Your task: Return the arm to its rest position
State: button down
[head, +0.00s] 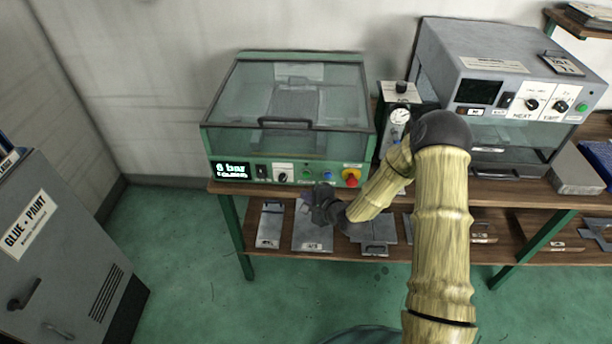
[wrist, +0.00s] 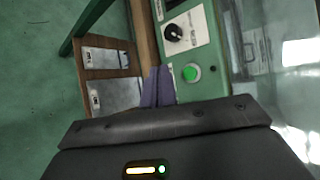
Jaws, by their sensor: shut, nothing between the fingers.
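My arm, bamboo-coloured with dark joints, reaches from the bottom right of the head view toward the front of the green machine. My gripper (head: 308,201) is at its end, just in front of the bench edge and below the machine's control panel. In the wrist view the fingers (wrist: 158,88) lie side by side, shut and empty. They point toward the wooden edge beside a green button (wrist: 191,73). I cannot tell whether they touch anything.
The green machine (head: 288,150) has a closed clear lid. A grey oven-like unit (head: 490,70) stands at right. Metal plates (head: 270,226) lie on the lower shelf. A grey cabinet (head: 60,250) stands at left. The green floor (head: 190,270) between cabinet and bench is clear.

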dwell(0.3)
jog(key=s+d+r+n+g+h+p, duration=0.4)
jog(key=s+d+r+n+h, duration=0.2)
jog(key=s+d+r+n, duration=0.5)
jog(key=s+d+r+n+g+h+p, duration=0.1)
jog(key=s+d+r, duration=0.2)
jog(key=s+r, duration=0.3)
jog(key=s+d+r+n+g+h+p, duration=0.1)
jog(key=s+d+r+n+g, duration=0.1)
jog(key=s+r, duration=0.3)
jog(key=s, duration=0.3)
jog(key=shift+d+r+g, duration=0.3)
jog(key=shift+d+r, duration=0.1)
dwell(2.2)
